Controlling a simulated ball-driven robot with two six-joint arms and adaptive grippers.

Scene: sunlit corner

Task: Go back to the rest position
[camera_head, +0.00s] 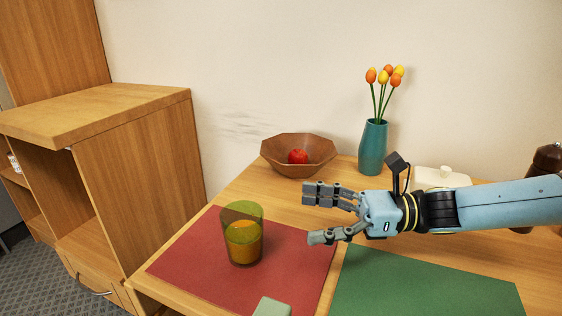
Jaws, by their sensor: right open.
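My right gripper (328,214) comes in from the right and hovers above the table, over the far edge of the mats. Its fingers point left, are spread apart and hold nothing. A green-tinted glass (243,248) with an orange drink stands upright on the red mat (190,262), to the left of the gripper and apart from it. My left gripper is not in view.
A wooden bowl (322,160) with a red apple (297,156) and a teal vase (372,150) of tulips stand at the back. A white lidded dish (425,178) is partly behind my arm. A green mat (425,286) lies front right. A wooden cabinet (135,160) stands left.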

